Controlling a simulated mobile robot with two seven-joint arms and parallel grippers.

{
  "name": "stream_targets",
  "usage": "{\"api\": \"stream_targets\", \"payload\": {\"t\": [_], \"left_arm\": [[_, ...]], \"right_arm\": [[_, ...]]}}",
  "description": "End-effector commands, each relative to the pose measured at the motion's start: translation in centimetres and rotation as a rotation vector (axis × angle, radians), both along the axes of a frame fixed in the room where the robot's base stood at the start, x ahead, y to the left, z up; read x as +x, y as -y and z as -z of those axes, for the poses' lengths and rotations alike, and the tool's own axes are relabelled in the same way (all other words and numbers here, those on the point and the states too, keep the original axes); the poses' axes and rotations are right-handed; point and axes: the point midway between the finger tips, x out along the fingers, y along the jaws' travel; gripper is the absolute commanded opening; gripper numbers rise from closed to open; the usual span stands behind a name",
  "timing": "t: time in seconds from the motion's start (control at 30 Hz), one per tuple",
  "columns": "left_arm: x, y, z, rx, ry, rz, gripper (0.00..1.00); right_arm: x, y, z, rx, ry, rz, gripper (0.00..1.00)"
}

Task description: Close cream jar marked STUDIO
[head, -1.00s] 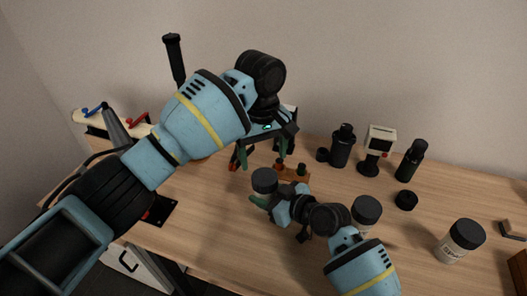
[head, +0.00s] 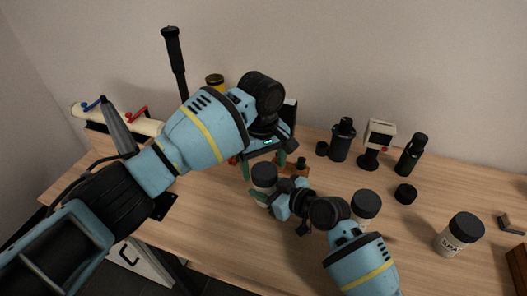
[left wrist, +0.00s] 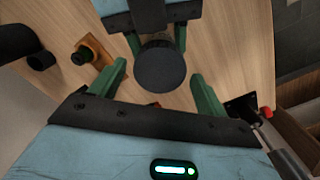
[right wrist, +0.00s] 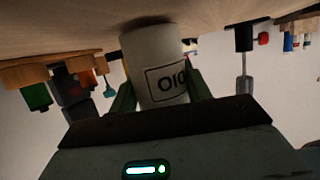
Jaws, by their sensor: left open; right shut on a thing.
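A white jar with a dark round lid (head: 264,170) on top stands upright on the table. In the right wrist view the jar (right wrist: 155,65) shows part of a label, with letters like the end of STUDIO. My right gripper (right wrist: 160,95) is shut on the jar's side, low in the head view. My left gripper (head: 264,163) is open, pointing down close above the jar. In the left wrist view the dark lid (left wrist: 160,66) lies between and just beyond the open fingers. Whether the lid is seated or loose cannot be told.
Two other dark-lidded jars stand to the right, one (head: 365,207) behind my right arm and one labelled (head: 460,236). Black bottles (head: 342,140), a small display device (head: 378,140) and a black round cap (head: 405,193) stand at the back. A wooden block with pegs (head: 293,168) sits close behind the jar.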

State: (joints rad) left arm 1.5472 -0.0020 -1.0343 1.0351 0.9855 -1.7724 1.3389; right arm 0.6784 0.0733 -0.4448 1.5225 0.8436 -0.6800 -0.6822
Motion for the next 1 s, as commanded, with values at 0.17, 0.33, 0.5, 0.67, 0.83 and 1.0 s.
{"api": "stream_targets", "payload": {"t": [0.17, 0.33, 0.5, 0.67, 0.83, 1.0], "left_arm": [[-0.1, 0.0, 1.6, 0.0, -0.001, 0.0, 0.75], [-0.1, 0.0, 2.1, 0.0, 0.0, 0.0, 0.75], [-0.1, 0.1, 2.1, 0.0, 0.0, 0.0, 0.75], [-0.1, 0.1, 2.1, 0.0, 0.0, 0.0, 0.61], [-0.1, 0.1, 2.0, 0.0, 0.0, 0.0, 0.39], [-0.1, 0.1, 2.0, 0.0, 0.0, 0.013, 0.3]], "right_arm": [[0.0, 0.0, -0.1, 0.002, 0.001, 0.0, 0.0], [0.0, 0.0, -0.1, 0.002, 0.001, 0.0, 0.0], [0.0, 0.0, -0.1, 0.002, 0.001, 0.0, 0.0], [0.0, 0.0, -0.1, 0.002, 0.001, 0.0, 0.0], [0.0, 0.0, -0.1, 0.002, 0.001, 0.0, 0.0], [0.0, 0.0, -0.1, 0.001, 0.002, 0.001, 0.0]]}}
